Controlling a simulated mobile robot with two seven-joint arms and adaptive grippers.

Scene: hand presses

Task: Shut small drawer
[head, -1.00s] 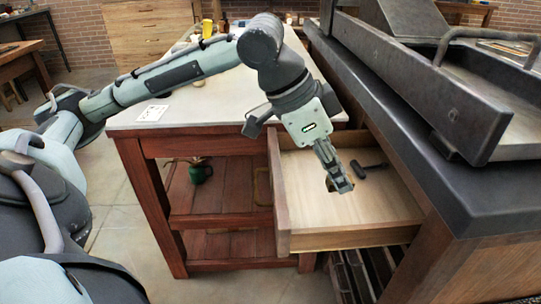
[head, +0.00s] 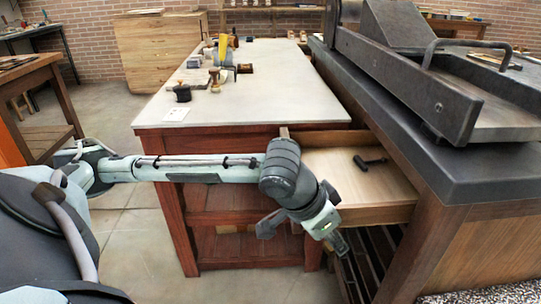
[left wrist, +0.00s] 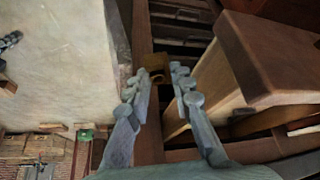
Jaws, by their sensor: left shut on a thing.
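A wooden drawer (head: 375,192) stands pulled out between the red-brown table and the dark press bench in the head view. Its pale floor shows, with a small black tool (head: 370,162) lying on it. My left arm hides its left part. My left gripper (head: 340,246) points down and right, low in front of the drawer's front board. In the left wrist view, the left fingers (left wrist: 158,78) come close around a small tan piece (left wrist: 157,66). I cannot tell whether it belongs to the drawer. My right gripper is not in view.
The pale tabletop (head: 235,100) holds bottles and small tools at the back. The dark press bench (head: 460,175) bounds the right. Dark slats (head: 372,262) lie below the drawer. Open floor (head: 235,285) lies in front of the red table.

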